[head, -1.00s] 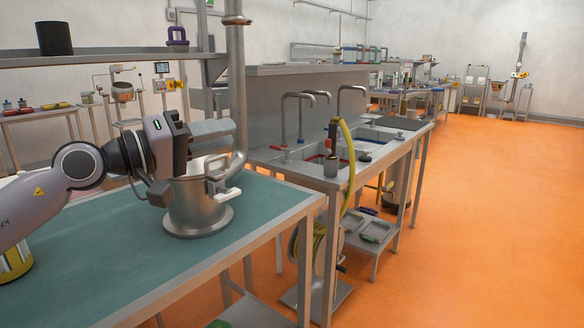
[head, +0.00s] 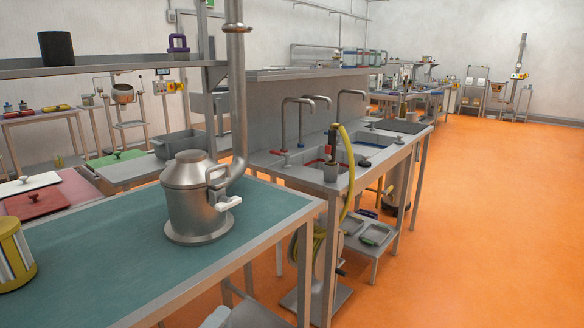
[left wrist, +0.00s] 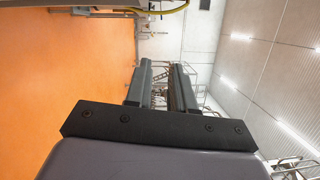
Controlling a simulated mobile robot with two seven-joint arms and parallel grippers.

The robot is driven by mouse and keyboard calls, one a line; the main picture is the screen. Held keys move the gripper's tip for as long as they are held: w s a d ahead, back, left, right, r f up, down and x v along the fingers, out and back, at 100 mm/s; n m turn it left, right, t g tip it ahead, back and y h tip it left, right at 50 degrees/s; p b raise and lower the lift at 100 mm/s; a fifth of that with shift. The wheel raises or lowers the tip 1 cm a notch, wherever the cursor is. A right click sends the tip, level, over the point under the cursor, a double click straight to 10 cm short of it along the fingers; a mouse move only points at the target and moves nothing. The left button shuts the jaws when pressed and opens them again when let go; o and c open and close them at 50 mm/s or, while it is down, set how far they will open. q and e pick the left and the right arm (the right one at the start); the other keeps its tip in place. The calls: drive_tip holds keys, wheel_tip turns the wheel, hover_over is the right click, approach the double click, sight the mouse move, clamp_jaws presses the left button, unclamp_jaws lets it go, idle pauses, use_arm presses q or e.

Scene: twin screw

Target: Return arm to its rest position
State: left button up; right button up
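My left gripper shows in the left wrist view (left wrist: 162,82). Its two dark fingers stand apart with an empty gap between them, and only background shows through. No left gripper can be clearly made out in the head view. My right gripper is in neither view. A steel vessel with a domed top (head: 197,198) stands upright on the teal-topped table (head: 110,258). A light grey handle (head: 228,203) sticks out at its right side. Nothing touches the vessel from my side.
A yellow-striped canister (head: 14,255) stands at the table's left. A steel pipe (head: 238,110) rises behind the vessel. A shelf (head: 110,64) hangs over the back. The sink bench (head: 345,160) is at the right, with orange floor (head: 480,220) beyond. The table's front is clear.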

use_arm(q)
drive_tip(key=s+a+f+n+g+y, duration=0.3)
drive_tip(key=s+f+n, duration=0.7)
drive_tip(key=n, duration=0.1)
drive_tip(key=s+a+f+n+g+y+p, duration=0.1)
drive_tip(key=s+a+f+n+g+y, duration=0.1)
drive_tip(key=s+f+n, duration=0.8)
drive_tip(key=shift+s+a+n+g+y, duration=0.25)
drive_tip(key=shift+a+n+g+y, duration=0.15)
drive_tip(key=shift+a+n+g, duration=0.55)
drive_tip(key=shift+a+m, duration=0.15)
drive_tip(key=shift+m, duration=0.2)
